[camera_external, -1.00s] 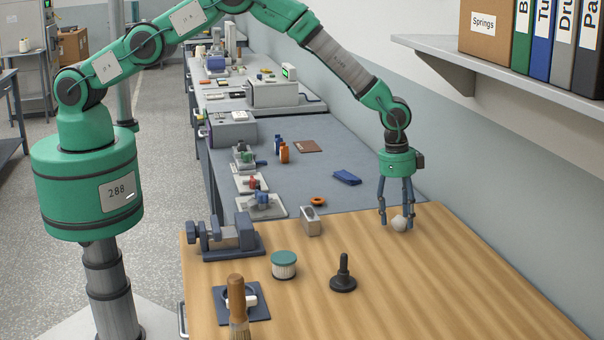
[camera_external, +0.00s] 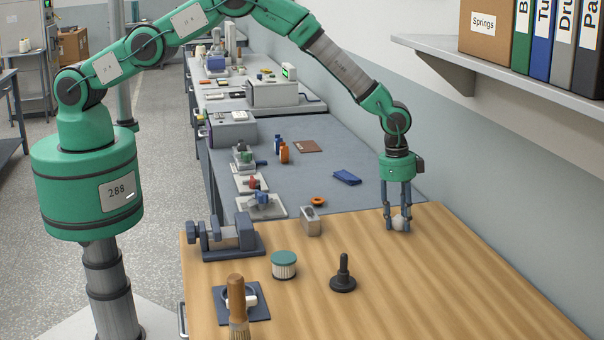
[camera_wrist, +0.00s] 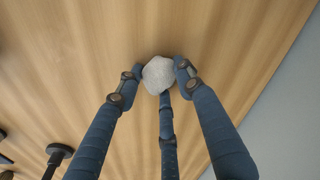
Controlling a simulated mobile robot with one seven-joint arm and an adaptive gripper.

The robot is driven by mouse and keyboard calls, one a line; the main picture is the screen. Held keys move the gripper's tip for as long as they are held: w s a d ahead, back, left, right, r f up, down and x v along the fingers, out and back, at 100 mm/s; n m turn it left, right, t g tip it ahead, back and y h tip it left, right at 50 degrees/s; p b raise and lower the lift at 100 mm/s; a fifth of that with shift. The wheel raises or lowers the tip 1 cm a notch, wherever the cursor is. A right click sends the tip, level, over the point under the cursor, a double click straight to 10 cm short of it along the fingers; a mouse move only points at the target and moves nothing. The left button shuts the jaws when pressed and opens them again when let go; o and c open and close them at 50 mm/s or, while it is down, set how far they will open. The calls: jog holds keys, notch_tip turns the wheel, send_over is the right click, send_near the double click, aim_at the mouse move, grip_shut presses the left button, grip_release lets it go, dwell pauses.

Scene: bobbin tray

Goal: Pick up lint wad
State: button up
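The lint wad (camera_external: 399,223) is a small, pale grey, rounded lump at the far right of the wooden bench top. It also shows in the wrist view (camera_wrist: 158,74), between my fingertips. My gripper (camera_external: 397,226) points down at the wad with its blue fingers drawn in around it. In the wrist view my gripper (camera_wrist: 160,79) has a finger on the left, one on the right and one below, with tips against the wad. The wad appears at bench level; I cannot see a gap under it.
A black knobbed handle (camera_external: 343,277), a teal-lidded jar (camera_external: 284,265), a grey metal block (camera_external: 310,222) and a vise (camera_external: 228,238) stand to the left on the bench (camera_external: 440,290). A brush (camera_external: 238,305) is at the front. A shelf (camera_external: 500,75) overhangs on the right.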

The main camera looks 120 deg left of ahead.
aim_at(399, 218)
jog(key=shift+r, duration=0.1)
dwell(0.3)
jog(key=shift+r, duration=0.7)
jog(key=shift+s+d+r, duration=0.1)
jog(key=shift+s+r, duration=0.05)
jog(key=shift+r, duration=0.4)
jog(key=shift+s+r, duration=0.15)
jog(key=shift+r, duration=0.35)
jog(key=s+d, duration=0.1)
jog(key=s, duration=0.3)
jog(key=s+d+r, duration=0.1)
jog(key=s+d, duration=0.1)
jog(key=s, duration=0.3)
jog(key=s+d+b, duration=0.1)
jog(key=s+d, duration=0.1)
jog(key=s, duration=0.3)
jog(key=shift+s+d+r, duration=0.15)
jog(key=shift+d, duration=0.1)
